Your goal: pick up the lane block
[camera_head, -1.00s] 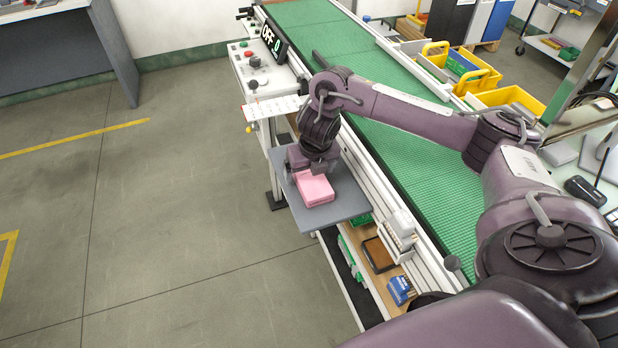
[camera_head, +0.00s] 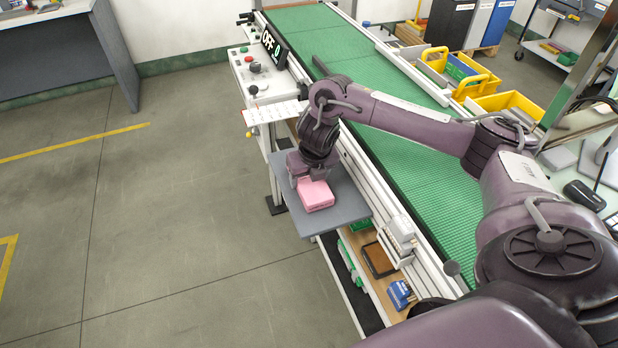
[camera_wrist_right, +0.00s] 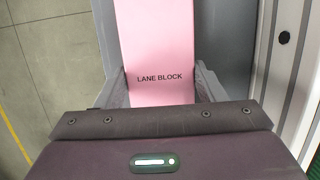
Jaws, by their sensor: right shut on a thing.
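The pink lane block (camera_head: 316,195) lies on or just over a grey shelf board (camera_head: 345,206) at the side of the conveyor. In the right wrist view the block (camera_wrist_right: 160,45) bears the words "LANE BLOCK" and sits between the two fingers. I cannot tell whether any gap lies between block and board. My left gripper is not in view.
The green conveyor (camera_head: 400,150) runs beside the board, with a control box (camera_head: 255,72) at its far end. Yellow bins (camera_head: 505,103) stand beyond it. Lower shelves hold a blue box (camera_head: 401,294) and other small items. The floor at left is clear.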

